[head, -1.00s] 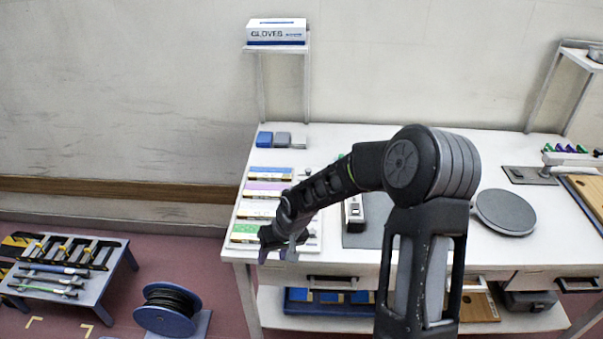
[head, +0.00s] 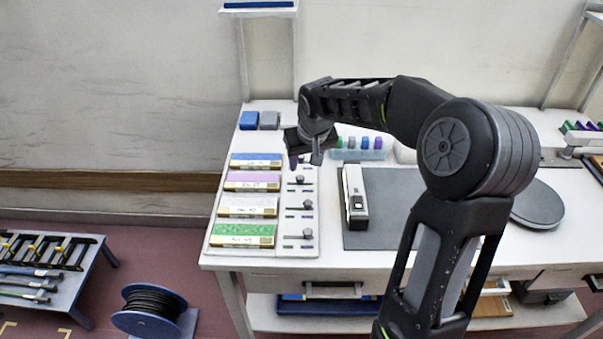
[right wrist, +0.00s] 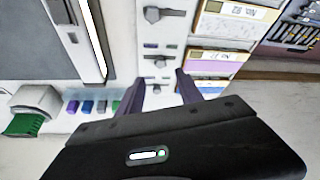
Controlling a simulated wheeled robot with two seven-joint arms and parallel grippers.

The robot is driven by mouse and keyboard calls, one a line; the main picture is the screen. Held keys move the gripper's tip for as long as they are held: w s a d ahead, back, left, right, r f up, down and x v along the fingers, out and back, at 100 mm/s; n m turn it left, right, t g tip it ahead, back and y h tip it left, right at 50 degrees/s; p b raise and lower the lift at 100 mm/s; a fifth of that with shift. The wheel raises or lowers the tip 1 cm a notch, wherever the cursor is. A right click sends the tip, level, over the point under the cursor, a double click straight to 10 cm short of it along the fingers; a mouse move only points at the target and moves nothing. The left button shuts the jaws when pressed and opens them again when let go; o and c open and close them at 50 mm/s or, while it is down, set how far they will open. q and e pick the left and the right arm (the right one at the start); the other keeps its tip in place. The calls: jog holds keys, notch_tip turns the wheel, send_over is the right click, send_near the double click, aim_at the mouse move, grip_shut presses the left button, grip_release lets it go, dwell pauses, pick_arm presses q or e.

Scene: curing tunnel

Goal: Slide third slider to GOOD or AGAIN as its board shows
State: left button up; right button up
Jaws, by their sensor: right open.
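The slider panel (head: 312,222) lies on the left part of the table, beside a column of blue, purple, white and green boards. The third slider (head: 306,205), counted from the back, has a dark knob beside the white board (head: 247,206). In the right wrist view this knob (right wrist: 158,14) is near the top edge, beside the white board (right wrist: 232,26). My right gripper (head: 304,161) is open and empty over the back end of the panel, farther back than the third slider. It hides the first slider in the head view. My left gripper is out of view.
A grey mat (head: 385,235) with a white-and-black device (head: 354,195) lies right of the panel. Colored blocks stand in a tray (head: 365,155) behind. A cable reel (head: 149,312) and a low tool rack (head: 50,262) stand on the floor at left.

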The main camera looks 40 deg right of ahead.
aim_at(300, 178)
jog(key=p+x, duration=0.1)
jog(key=x, duration=0.6)
jog(key=shift+f, duration=0.3)
jog(key=shift+c, duration=0.5)
grip_shut()
dwell(0.9)
